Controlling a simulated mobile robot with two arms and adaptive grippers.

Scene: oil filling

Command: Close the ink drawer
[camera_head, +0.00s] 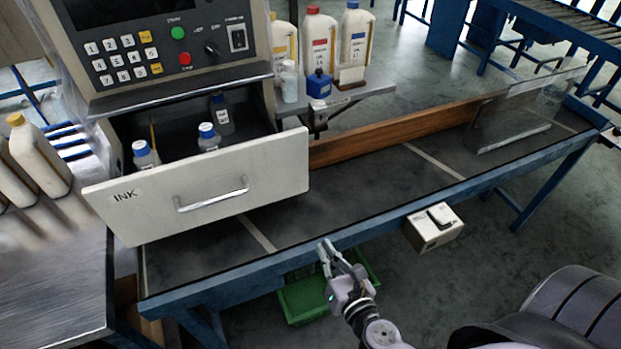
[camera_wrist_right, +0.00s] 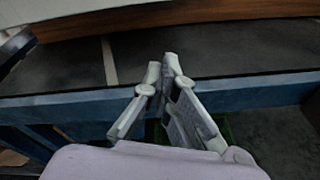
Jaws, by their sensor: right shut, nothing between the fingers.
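The ink drawer (camera_head: 240,185) is a light grey drawer marked INK, pulled out below the control panel in the head view. Its metal handle (camera_head: 211,201) runs across the front. Several small bottles with blue caps, such as this bottle (camera_head: 208,137), stand inside. My right gripper (camera_head: 325,246) is below and to the right of the drawer front, near the blue table edge and apart from the handle. It is shut and empty; its fingers also show in the right wrist view (camera_wrist_right: 162,66). My left gripper is not in view.
The control panel (camera_head: 165,45) is above the drawer. A shelf (camera_head: 352,96) with several bottles stands to its right. The dark-topped table (camera_head: 365,185) has a blue frame. A green crate (camera_head: 305,304) is below.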

